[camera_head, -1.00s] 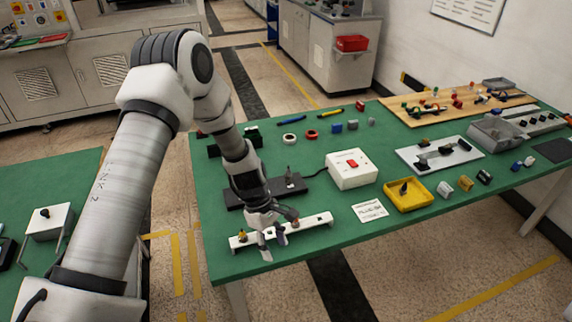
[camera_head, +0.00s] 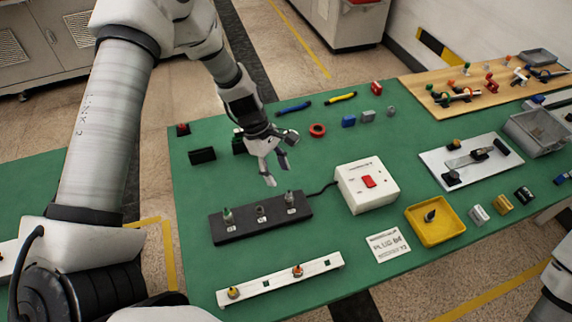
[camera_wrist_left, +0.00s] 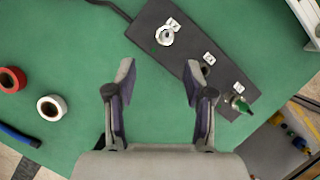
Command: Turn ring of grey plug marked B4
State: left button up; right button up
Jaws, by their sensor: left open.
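A grey plug (camera_head: 289,197) stands upright at the cable end of the black socket strip (camera_head: 241,234); it also shows in the left wrist view (camera_wrist_left: 167,36). Its marking is too small to read. A green plug (camera_head: 227,214) stands at the strip's other end, with a dark middle socket (camera_head: 260,211) between them. My left gripper (camera_head: 277,174) is open and empty, above the mat just behind the strip. In the left wrist view its fingers (camera_wrist_left: 157,82) are spread beside the strip, apart from both plugs. My right gripper is out of view.
A white rail (camera_head: 280,284) with yellow and orange plugs lies in front. A white switch box (camera_head: 367,186), a label card (camera_head: 388,245) and a yellow tray (camera_head: 436,222) stand to the right. A red ring (camera_head: 317,130) and small blocks lie behind.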

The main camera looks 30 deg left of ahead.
aim_at(287, 193)
pick_arm(q)
jog(key=d+f, duration=0.1)
jog(key=s+d+f, duration=0.1)
jog(key=d+f, duration=0.1)
jog(key=shift+s, duration=0.35)
jog(key=f, duration=0.2)
jog(key=w+f, duration=0.1)
jog(key=shift+d+f, duration=0.1)
jog(key=shift+f, duration=0.25)
jog(key=shift+s+d+r, duration=0.1)
jog(key=shift+r, duration=0.05)
jog(key=shift+s+d+r, duration=0.1)
jog(key=shift+s, duration=0.05)
jog(key=shift+c, duration=1.4)
jog(key=shift+s, duration=0.1)
jog(key=c, duration=0.5)
grip_shut()
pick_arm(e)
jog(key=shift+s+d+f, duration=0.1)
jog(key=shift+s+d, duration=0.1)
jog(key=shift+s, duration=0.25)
